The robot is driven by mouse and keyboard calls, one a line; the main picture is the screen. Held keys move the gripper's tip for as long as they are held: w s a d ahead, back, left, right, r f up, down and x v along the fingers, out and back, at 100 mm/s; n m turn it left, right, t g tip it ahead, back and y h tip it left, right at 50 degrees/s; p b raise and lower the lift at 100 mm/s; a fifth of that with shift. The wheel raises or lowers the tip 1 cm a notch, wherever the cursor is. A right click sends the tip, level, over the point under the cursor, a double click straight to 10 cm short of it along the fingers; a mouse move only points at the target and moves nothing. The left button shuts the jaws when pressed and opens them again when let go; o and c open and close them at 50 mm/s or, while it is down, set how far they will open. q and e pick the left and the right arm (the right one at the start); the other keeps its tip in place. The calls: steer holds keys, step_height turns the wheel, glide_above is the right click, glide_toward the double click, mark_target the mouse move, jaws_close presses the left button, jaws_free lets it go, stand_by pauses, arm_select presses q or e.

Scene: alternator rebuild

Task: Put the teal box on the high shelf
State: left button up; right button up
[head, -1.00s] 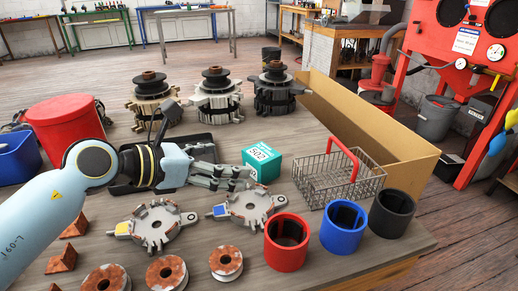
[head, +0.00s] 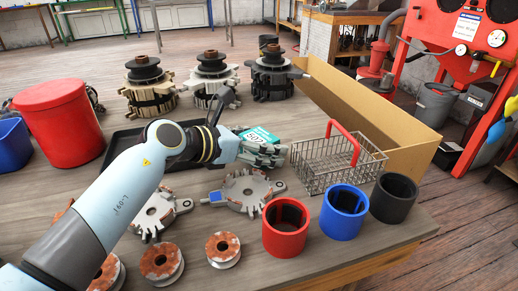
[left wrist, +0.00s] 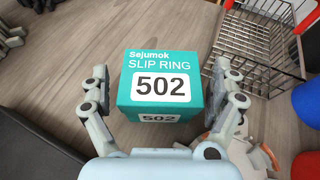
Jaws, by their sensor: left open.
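The teal box (head: 258,135), labelled "Slip Ring 502", stands on the wooden table behind my left gripper, partly hidden by it in the head view. In the left wrist view the teal box (left wrist: 162,75) sits between the two open fingers of my left gripper (left wrist: 165,100). Gaps show between the fingers and the box sides. My left gripper (head: 262,154) reaches in from the left in the head view. My right gripper is not in view. I cannot make out which surface is the high shelf.
A wire basket with a red handle (head: 340,160) stands just right of the box. Red (head: 286,228), blue (head: 344,212) and black (head: 394,198) cups stand at the front right. Alternator stacks (head: 211,82) stand behind. A dark tray (head: 122,143) lies to the left.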

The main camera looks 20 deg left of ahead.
arm_select(q)
steer(key=c, duration=1.2)
steer(key=shift+r, duration=0.1)
